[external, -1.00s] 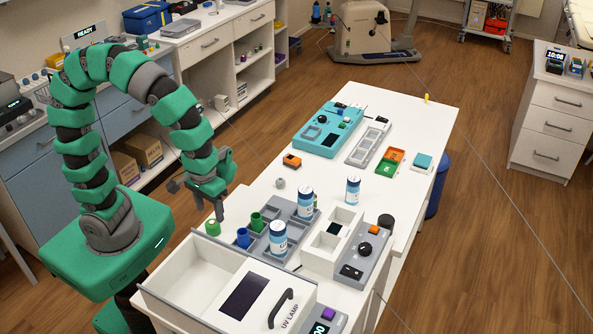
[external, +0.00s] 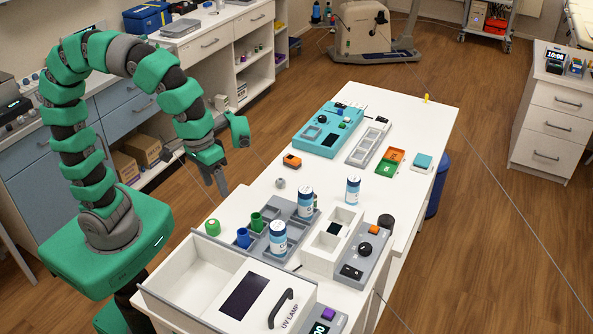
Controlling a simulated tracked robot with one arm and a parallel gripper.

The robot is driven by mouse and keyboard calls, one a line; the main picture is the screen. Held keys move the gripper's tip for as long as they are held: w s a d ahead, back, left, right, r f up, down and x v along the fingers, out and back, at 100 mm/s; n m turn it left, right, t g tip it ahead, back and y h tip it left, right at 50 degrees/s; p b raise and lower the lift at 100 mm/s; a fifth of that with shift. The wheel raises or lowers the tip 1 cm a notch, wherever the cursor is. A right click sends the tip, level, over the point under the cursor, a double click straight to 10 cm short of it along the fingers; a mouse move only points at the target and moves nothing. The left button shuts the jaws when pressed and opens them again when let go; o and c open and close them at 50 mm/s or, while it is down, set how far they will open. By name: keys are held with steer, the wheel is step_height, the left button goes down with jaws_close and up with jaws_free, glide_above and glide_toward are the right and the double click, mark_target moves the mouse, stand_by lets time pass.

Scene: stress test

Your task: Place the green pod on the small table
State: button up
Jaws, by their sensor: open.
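A darker green cup (external: 257,222) stands in the grey compartment tray (external: 304,233), beside a blue cup (external: 243,238). I cannot tell for sure which of these two green things is the green pod, nor which surface counts as the small table. My gripper (external: 234,166) is open, with its fingers spread wide and nothing between them. It is above and apart from both green things, left of the table's long edge.
White-and-blue bottles (external: 353,190) stand in and near the tray. An open white drawer (external: 192,276) and a UV lamp box (external: 258,299) are at the front. A white two-compartment box (external: 327,244) and a grey control panel (external: 362,256) stand at the right.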

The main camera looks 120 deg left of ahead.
steer(key=w+d+r+m+t, duration=0.3)
steer(key=w+r+m+t, duration=0.3)
steer(key=r, duration=0.5)
steer(key=w+d+r+m+t, duration=0.1)
steer(key=d+r+m+t, duration=0.2)
steer(key=r, duration=0.9)
steer(key=w+d+r+m+t, duration=0.1)
steer(key=d+r+m+t, duration=0.3)
steer(key=r, duration=0.9)
steer(key=shift+w+d+r+m, duration=0.2)
steer(key=shift+w+r+m, duration=0.1)
steer(key=shift+m, duration=0.2)
